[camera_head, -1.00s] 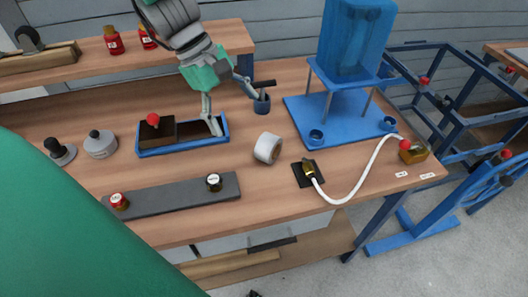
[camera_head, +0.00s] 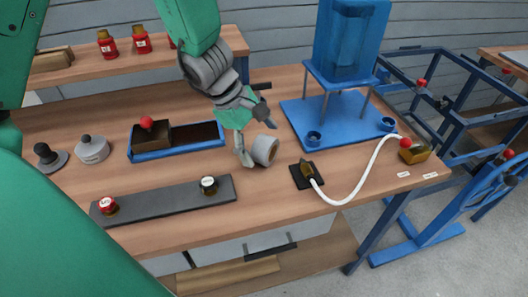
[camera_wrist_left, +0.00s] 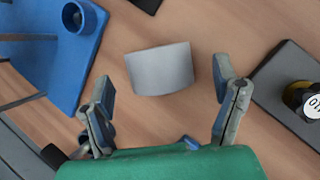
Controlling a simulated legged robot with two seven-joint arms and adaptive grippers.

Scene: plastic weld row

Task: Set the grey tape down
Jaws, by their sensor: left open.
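The grey tape (camera_head: 265,150) is a roll lying on its curved side on the wooden bench, its round opening facing right in the head view. In the left wrist view the tape (camera_wrist_left: 160,69) shows as a pale grey band between and beyond the fingertips. My left gripper (camera_head: 257,140) is open, its fingers around the roll's near area at the left and back. In the left wrist view the left gripper (camera_wrist_left: 164,88) has its fingers spread wide, with visible gaps to the tape on both sides. My right gripper does not show.
A blue tray (camera_head: 180,153) with a brown block lies left of the tape. A dark grey strip (camera_head: 165,199) with two small jars lies in front. A black pad (camera_head: 307,175) with a white hose and a blue stand (camera_head: 345,123) are to the right.

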